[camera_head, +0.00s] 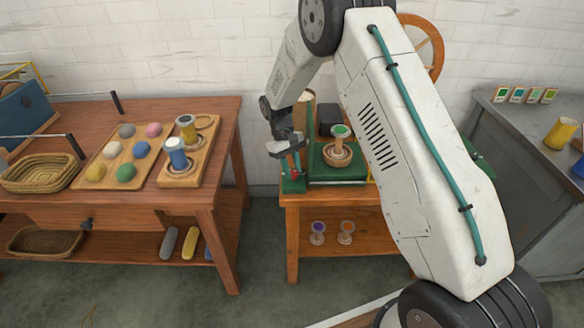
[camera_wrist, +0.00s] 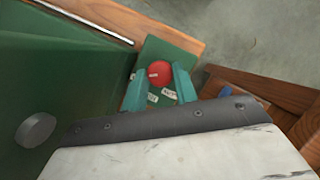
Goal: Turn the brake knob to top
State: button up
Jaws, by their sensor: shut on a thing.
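The brake knob (camera_wrist: 159,73) is red and round, on a green plate (camera_wrist: 158,52) with small white labels around it, in the wrist view. My gripper (camera_wrist: 158,88) has its two teal fingers on either side of the knob, shut on it. The labels are too small to read surely, and the knob's pointing direction cannot be told. In the head view my gripper (camera_head: 292,165) is low at the left front corner of the green machine (camera_head: 330,178), and the knob there is mostly hidden by the fingers.
A grey cabinet (camera_head: 535,200) stands at right. My arm crosses in front of the machine.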

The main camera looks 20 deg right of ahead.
jog(key=o, duration=1)
jog(key=shift+c, duration=0.2)
jog(key=shift+r, duration=0.1)
jog(key=d+v, duration=0.1)
jog(key=v, duration=0.6)
jog(key=shift+a+r, duration=0.35)
jog(key=shift+a, duration=0.15)
jog(key=shift+w, duration=0.15)
